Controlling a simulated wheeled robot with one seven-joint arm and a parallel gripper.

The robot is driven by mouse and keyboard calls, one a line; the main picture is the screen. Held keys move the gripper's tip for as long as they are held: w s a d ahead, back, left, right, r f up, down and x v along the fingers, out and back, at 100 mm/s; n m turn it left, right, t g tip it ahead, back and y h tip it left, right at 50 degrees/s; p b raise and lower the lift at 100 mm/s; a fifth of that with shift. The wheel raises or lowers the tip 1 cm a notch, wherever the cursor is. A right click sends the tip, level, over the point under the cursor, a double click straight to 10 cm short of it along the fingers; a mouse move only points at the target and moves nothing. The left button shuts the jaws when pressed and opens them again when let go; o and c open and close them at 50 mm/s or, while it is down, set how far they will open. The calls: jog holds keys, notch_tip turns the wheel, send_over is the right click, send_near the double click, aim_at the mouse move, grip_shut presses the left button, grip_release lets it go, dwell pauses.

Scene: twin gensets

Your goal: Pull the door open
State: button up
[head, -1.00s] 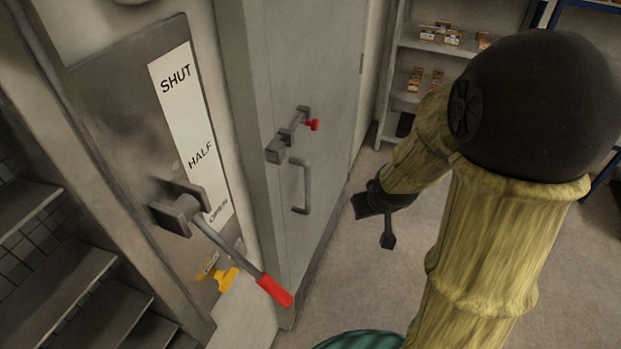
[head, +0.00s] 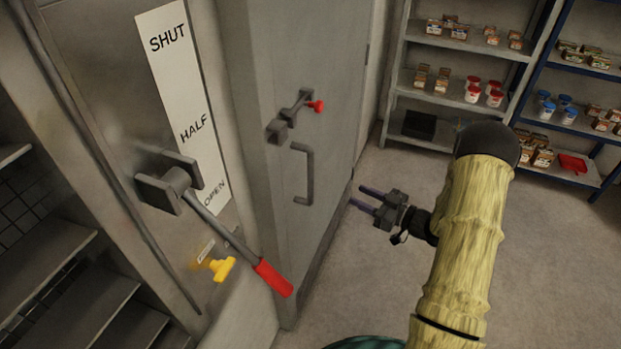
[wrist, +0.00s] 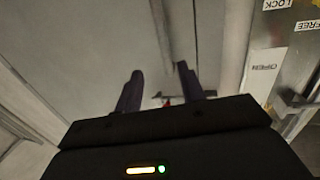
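The grey door (head: 335,60) stands left of centre in the head view and looks shut, though its left edge is hard to judge. It carries a dark U-shaped pull handle (head: 309,175) and, above it, a latch with a red knob (head: 316,106). My gripper (head: 368,200) is right of the handle, apart from it, with its fingers pointing left at the door. In the wrist view my gripper (wrist: 160,85) has its two fingers spread with nothing held between them. A small red bit shows beyond the fingers, partly hidden; the pull handle is not clear there.
A big lever with a red grip (head: 272,278) hangs left of the door, by a SHUT/HALF/OPEN plate (head: 184,95). A yellow knob (head: 222,268) is below it. Stocked shelves (head: 460,75) stand at the back right. The floor (head: 560,260) is clear.

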aim_at(313, 175)
jog(key=shift+s, duration=0.2)
jog(key=shift+a, duration=0.1)
jog(key=p+x, duration=0.5)
jog(key=x, duration=1.2)
jog(key=shift+a+r, duration=0.15)
jog(key=shift+a, duration=0.05)
jog(key=shift+c, duration=0.4)
grip_shut()
